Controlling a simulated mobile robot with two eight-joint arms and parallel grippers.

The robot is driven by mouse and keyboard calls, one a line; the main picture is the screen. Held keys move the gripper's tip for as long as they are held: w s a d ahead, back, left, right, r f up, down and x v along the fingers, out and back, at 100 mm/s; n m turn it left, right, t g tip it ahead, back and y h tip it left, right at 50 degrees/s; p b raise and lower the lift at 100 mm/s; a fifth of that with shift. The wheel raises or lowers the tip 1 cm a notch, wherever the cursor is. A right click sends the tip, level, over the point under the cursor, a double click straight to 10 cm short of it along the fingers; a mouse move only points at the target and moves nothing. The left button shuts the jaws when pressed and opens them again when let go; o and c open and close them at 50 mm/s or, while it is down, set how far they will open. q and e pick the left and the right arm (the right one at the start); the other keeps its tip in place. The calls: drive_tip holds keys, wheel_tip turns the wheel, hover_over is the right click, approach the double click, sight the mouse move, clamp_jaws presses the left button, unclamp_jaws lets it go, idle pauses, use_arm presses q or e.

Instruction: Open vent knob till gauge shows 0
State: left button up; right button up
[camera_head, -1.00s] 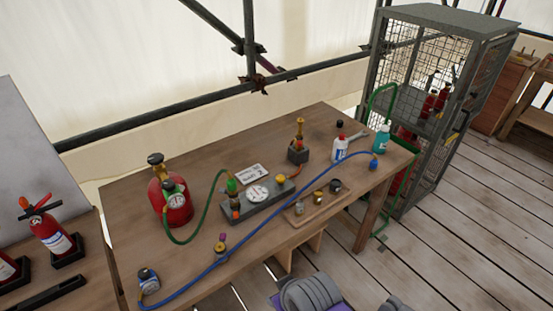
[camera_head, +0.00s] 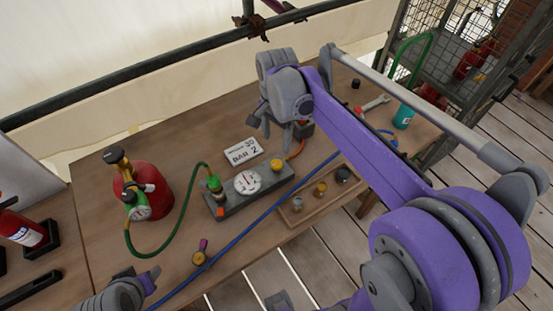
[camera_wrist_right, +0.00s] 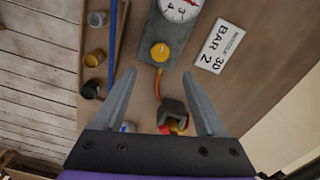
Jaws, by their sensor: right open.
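The yellow vent knob (camera_head: 277,165) sits on the right end of a grey block (camera_head: 233,203) on the workbench. It also shows in the right wrist view (camera_wrist_right: 160,52). The white round gauge (camera_head: 247,181) is set in the same block; its dial is partly cut off in the right wrist view (camera_wrist_right: 180,10), and I cannot read its value. My right gripper (camera_head: 274,132) is above the bench, behind the knob in the head view. In the wrist view its fingers (camera_wrist_right: 159,74) are apart and empty, the knob beyond their tips. My left gripper (camera_head: 140,279) is at the bench's front left; its opening is unclear.
A sign reading BAR 2 (camera_head: 244,151) lies behind the block. A red cylinder (camera_head: 152,192) with a green hose stands left. A blue hose (camera_head: 262,217) crosses in front, beside a wooden tray (camera_head: 300,216) of small caps.

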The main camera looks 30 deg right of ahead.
sight(277, 163)
wheel_tip(277, 163, down, 10)
drive_tip(key=shift+f+b, duration=0.2)
drive_tip(key=shift+b, duration=0.15)
clamp_jaws()
idle(0.5)
